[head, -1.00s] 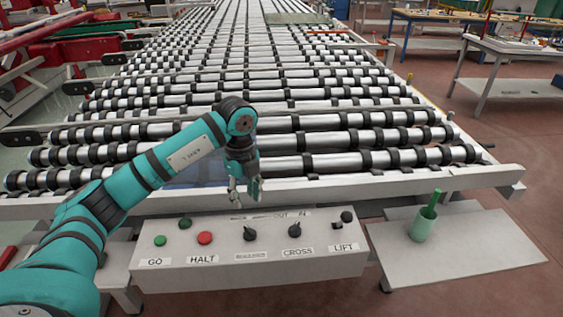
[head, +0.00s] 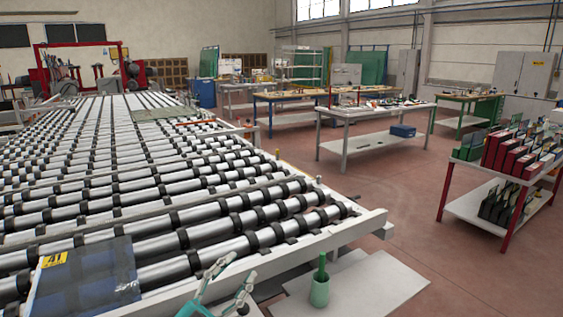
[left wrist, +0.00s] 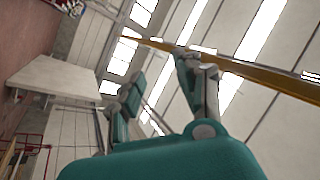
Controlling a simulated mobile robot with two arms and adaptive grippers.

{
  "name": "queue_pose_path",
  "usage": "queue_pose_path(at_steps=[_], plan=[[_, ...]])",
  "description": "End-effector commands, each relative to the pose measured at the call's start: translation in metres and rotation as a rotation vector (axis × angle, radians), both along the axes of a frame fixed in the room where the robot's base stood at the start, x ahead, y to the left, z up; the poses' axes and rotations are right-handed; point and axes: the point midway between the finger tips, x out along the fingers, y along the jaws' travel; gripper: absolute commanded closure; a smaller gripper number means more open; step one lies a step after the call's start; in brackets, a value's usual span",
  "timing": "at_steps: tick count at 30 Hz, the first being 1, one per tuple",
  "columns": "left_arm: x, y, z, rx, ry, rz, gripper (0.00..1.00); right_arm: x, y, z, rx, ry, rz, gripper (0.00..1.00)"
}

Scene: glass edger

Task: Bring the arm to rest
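My left gripper (head: 237,272) shows at the bottom edge of the head view, in front of the near rail of the roller table. Its two fingers are apart with nothing between them. In the left wrist view the fingers (left wrist: 158,75) are also spread and empty, with the windows and ceiling of the hall behind them. The rest of my left arm is outside the head view. My right gripper is in neither view.
The long roller table (head: 330,235) fills the left side. A bluish clear pane with a yellow label (head: 85,285) lies at its near end. A green cup (head: 320,290) stands on a low grey shelf (head: 375,285). Red floor (head: 375,200) is free beyond.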

Motion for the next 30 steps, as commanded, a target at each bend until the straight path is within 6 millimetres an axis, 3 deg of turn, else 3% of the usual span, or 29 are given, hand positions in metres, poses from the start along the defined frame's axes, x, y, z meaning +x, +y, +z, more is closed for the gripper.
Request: queue_pose_path(at_steps=[3, 5, 6, 10, 13, 18, 28, 30], plan=[[0.004, 0.06, -0.043, -0.167, 0.247, 0.303, 0.65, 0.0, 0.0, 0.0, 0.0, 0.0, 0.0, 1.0], [-0.003, 0.087, -0.078, -0.207, 0.406, 0.44, 0.65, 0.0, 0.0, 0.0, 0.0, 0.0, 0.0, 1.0], [-0.012, 0.103, -0.104, -0.22, 0.517, 0.519, 0.65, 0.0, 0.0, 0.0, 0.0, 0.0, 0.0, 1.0], [-0.06, 0.132, -0.182, -0.202, 0.875, 0.69, 0.65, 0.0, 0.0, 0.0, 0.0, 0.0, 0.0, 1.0], [-0.102, 0.139, -0.224, -0.16, 1.098, 0.743, 0.65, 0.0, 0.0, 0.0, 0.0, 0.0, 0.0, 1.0], [-0.163, 0.137, -0.266, -0.083, 1.371, 0.759, 0.65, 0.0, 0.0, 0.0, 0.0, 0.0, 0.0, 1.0], [-0.263, 0.122, -0.3, 0.057, 1.754, 0.686, 0.65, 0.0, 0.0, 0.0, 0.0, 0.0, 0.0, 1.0], [-0.257, 0.122, -0.321, 0.065, 1.761, 0.687, 0.65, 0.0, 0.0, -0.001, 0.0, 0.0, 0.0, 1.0]])
